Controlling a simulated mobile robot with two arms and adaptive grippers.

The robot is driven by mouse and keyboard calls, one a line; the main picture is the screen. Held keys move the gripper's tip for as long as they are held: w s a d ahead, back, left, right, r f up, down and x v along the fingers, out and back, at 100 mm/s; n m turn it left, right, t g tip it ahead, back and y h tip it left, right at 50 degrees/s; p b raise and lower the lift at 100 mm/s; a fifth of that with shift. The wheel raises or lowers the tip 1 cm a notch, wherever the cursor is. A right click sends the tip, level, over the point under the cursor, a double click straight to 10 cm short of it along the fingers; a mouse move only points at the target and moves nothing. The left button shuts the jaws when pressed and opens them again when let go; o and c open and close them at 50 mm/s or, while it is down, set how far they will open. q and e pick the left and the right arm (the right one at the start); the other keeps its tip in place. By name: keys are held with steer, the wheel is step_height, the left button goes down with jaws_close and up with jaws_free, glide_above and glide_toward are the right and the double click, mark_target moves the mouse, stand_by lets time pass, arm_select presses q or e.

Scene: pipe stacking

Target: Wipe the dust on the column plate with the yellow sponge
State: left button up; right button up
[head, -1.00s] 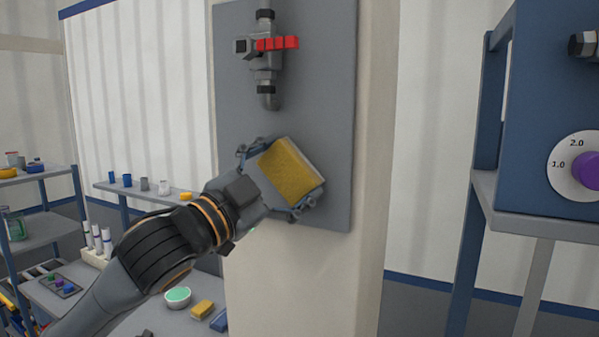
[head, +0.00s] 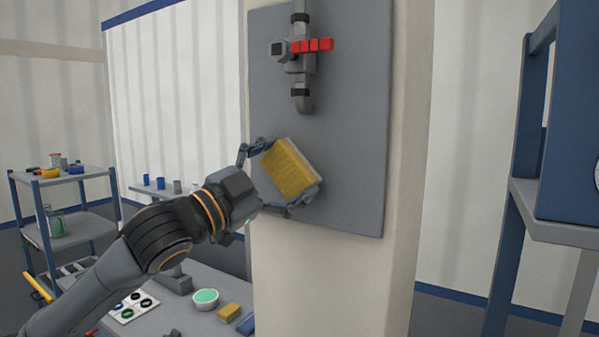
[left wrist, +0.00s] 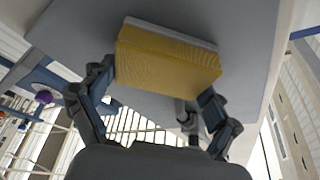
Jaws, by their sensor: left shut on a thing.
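The grey column plate (head: 345,160) is fixed upright on the pale column (head: 330,285). My left gripper (head: 277,178) is in front of its lower left part, shut on the yellow sponge (head: 291,168). The sponge is tilted, its yellow side towards the head camera. In the left wrist view the sponge (left wrist: 165,68) sits between the two fingers (left wrist: 157,95), with a paler layer along its far side and the plate behind it. I cannot tell whether it touches the plate. No dust can be made out on the visible plate. My right gripper is not in view.
A pipe valve with a red handle (head: 312,45) sticks out from the plate's upper part. A low table at bottom left holds a green-filled bowl (head: 205,299) and another yellow block (head: 229,312). A blue-framed stand (head: 520,200) is on the right, a shelf (head: 65,180) at far left.

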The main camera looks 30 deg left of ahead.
mark_target(264, 168)
arm_select(q)
steer(key=shift+w+a+b, duration=0.2)
steer(key=shift+a+b, duration=0.1)
steer(key=shift+a, duration=2.2)
steer(key=shift+s+f+b, duration=0.2)
steer(key=shift+b, duration=0.2)
steer(key=shift+s+f+b, duration=0.1)
steer(key=shift+s+b, duration=0.65)
steer(key=shift+b, duration=0.1)
steer(key=s+b, duration=0.3)
steer(key=shift+s+a, duration=0.15)
steer(key=shift+s, duration=0.1)
steer(key=shift+s+r, duration=0.25)
